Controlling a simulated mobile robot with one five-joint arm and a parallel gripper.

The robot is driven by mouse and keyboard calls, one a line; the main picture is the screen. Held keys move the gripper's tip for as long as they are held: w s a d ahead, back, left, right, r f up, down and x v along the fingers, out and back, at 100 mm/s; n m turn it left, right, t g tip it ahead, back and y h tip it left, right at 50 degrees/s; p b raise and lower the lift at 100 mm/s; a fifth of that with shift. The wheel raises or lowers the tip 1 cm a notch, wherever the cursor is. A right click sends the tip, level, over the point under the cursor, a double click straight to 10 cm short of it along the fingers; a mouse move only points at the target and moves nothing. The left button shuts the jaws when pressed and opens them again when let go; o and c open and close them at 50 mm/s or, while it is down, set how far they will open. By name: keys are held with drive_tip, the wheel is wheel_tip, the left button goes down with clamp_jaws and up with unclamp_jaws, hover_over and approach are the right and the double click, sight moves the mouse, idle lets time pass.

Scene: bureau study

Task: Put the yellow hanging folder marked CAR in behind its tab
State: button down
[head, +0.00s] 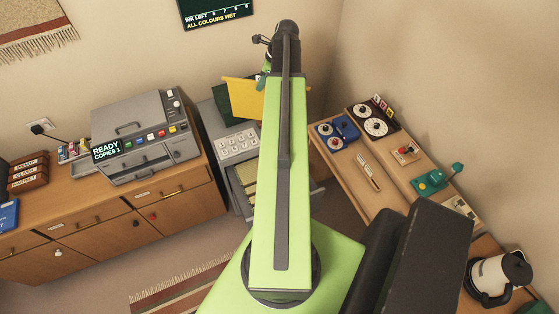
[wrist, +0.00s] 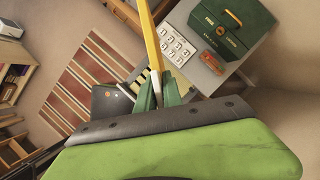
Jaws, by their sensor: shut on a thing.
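A yellow hanging folder (head: 243,99) shows to the left of my arm in the head view, raised above a grey filing cabinet. In the wrist view the folder (wrist: 150,35) is seen nearly edge-on, between the green fingers of my gripper (wrist: 158,88), which is shut on it. No marking on it can be read. In the head view my arm hides most of the gripper. The cabinet's drawer (head: 245,180) is open below, with pale yellow folders inside, partly behind my arm. Tab letters cannot be read.
A card with a grid of white labels (head: 238,145) lies on the cabinet top, near a dark green box (wrist: 236,22) and a reddish-brown object (wrist: 216,62). A copier (head: 143,135) stands left on a wooden sideboard. A desk with dials (head: 375,125) stands right.

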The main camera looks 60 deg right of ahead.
drive_tip(key=shift+s+d, duration=0.1)
drive_tip(key=shift+d, duration=0.15)
drive_tip(key=s+a+f+n+b, duration=0.2)
drive_tip(key=f+b, duration=1)
drive_tip(key=s+a+f+n+g+y+b, duration=0.1)
drive_tip(key=s+a+f+n+b, duration=0.1)
drive_tip(key=f+b, duration=0.9)
drive_tip(key=s+a+f+n+y+b, duration=0.1)
drive_tip(key=s+a+f+n+b, duration=0.2)
drive_tip(key=f+b, duration=0.9)
drive_tip(key=shift+s+a+f+g+b, duration=0.2)
drive_tip(key=shift+a+f+g+b, duration=0.1)
drive_tip(key=shift+a+g+b, duration=0.1)
drive_tip(key=shift+f, duration=0.1)
wheel_tip(320, 180, down, 5)
drive_tip(key=b, duration=0.5)
drive_tip(key=shift+w, duration=0.1)
